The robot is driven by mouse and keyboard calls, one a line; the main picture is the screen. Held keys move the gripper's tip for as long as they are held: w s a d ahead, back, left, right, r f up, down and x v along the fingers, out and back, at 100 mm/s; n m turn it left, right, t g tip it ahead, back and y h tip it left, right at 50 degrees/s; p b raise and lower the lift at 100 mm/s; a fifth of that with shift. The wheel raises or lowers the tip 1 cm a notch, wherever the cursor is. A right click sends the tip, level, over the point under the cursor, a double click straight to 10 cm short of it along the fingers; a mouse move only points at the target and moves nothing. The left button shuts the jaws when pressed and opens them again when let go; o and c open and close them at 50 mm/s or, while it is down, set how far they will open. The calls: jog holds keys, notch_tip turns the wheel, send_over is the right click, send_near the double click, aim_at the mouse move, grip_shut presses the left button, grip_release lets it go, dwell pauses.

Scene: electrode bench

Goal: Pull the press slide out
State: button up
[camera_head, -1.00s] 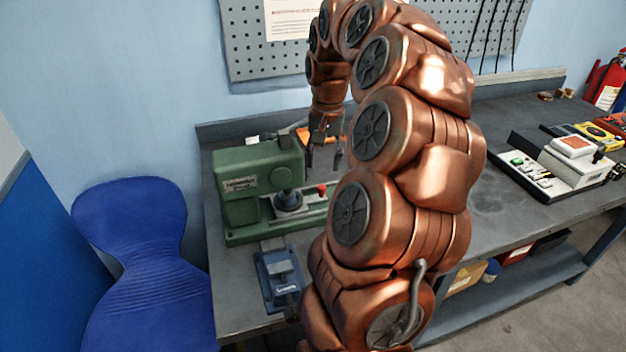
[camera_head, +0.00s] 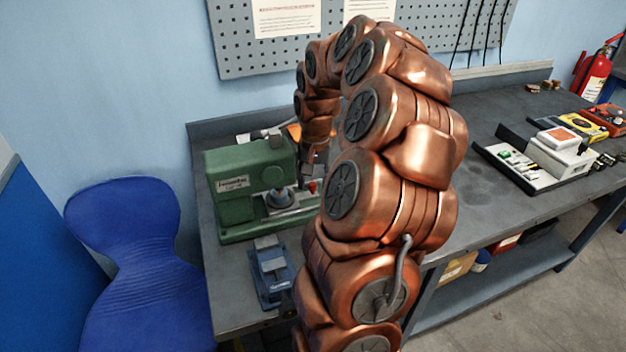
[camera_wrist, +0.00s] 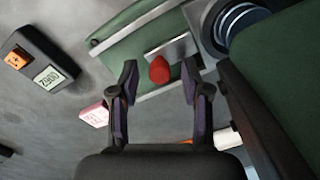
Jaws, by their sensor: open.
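The green press (camera_head: 240,185) stands at the left end of the bench. Its slide (camera_head: 290,201) is a metal plate between rails with a red knob (camera_head: 312,187) at its outer end. In the wrist view the red knob (camera_wrist: 159,69) lies between and just beyond the fingertips of my gripper (camera_wrist: 160,82), which is open with a finger to each side. The slide plate (camera_wrist: 172,50) runs from the knob toward the round metal ram parts (camera_wrist: 228,22). In the head view my gripper (camera_head: 310,168) is beside the press, partly hidden by my arm.
A blue device (camera_head: 271,272) sits in front of the press. The wrist view shows a dark meter (camera_wrist: 42,65) and a pink-white block (camera_wrist: 95,113) on the bench. A white instrument (camera_head: 555,158) stands to the right. A blue chair (camera_head: 125,250) is at left.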

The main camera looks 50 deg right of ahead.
grip_shut()
dwell(0.3)
dwell(0.3)
